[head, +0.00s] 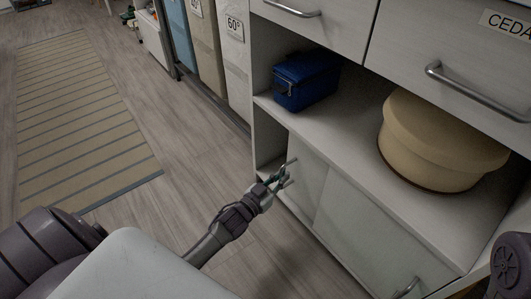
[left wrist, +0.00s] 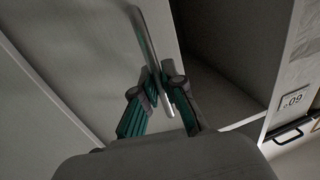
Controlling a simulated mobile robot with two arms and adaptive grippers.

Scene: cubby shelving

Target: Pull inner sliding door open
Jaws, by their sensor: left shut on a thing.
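The inner sliding door (head: 306,180) is the pale left panel in the lower part of the cubby unit, with a metal bar handle (left wrist: 150,55) near its left edge. A dark gap shows to the left of its edge. My left gripper (head: 281,177) is shut on the handle. In the left wrist view its green-padded fingers (left wrist: 160,92) close on the bar from both sides, and the open compartment (left wrist: 225,60) shows on the right. My right gripper is out of view.
A second sliding panel (head: 365,225) with its own handle (head: 406,288) stands to the right. A blue box (head: 305,82) and a round tan container (head: 435,140) sit on the shelf above. Drawers with bar handles (head: 470,90) are higher up. Open floor (head: 185,130) lies left.

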